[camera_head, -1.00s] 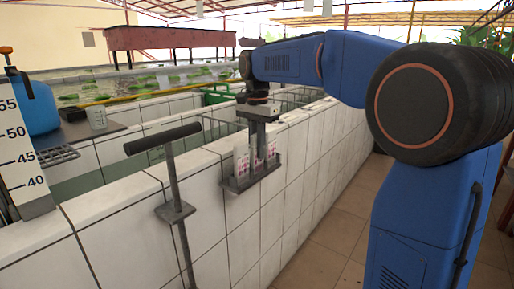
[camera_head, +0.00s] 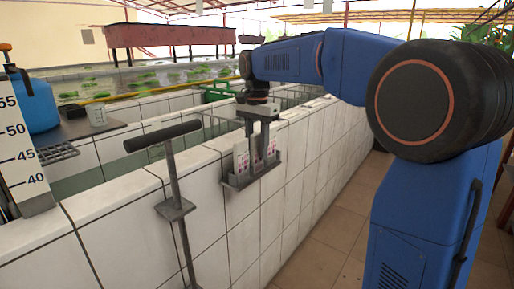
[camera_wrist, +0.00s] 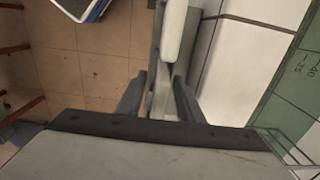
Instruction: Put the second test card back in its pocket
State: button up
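A grey card rack (camera_head: 236,182) is fixed to the outer face of the tiled wall. White test cards with reddish marks stand in it, one at the left (camera_head: 241,156) and one at the right (camera_head: 273,148). My gripper (camera_head: 257,165) points down into the rack between them, its two fingers apart. In the wrist view my fingers (camera_wrist: 160,78) are also apart, with a pale strip between them. A white card edge (camera_wrist: 173,35) shows just beyond them, inside the grey rack walls. The pocket bottoms are hidden.
A dark T-shaped handle (camera_head: 165,138) on a post stands left of the rack.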

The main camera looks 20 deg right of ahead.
jog(key=shift+r, duration=0.15)
notch_tip(320, 180, up, 16)
jog(key=f, duration=0.1)
jog(key=s+d+f+n+t, duration=0.2)
jog(key=s+f+n, duration=0.3)
jog(key=s+f, duration=1)
jog(key=s+d+f+n+t, duration=0.2)
jog(key=s+d+f+n, duration=0.3)
jog(key=s+f, duration=1.1)
jog(key=shift+s+n+t, duration=0.4)
jog(key=shift+s, duration=0.8)
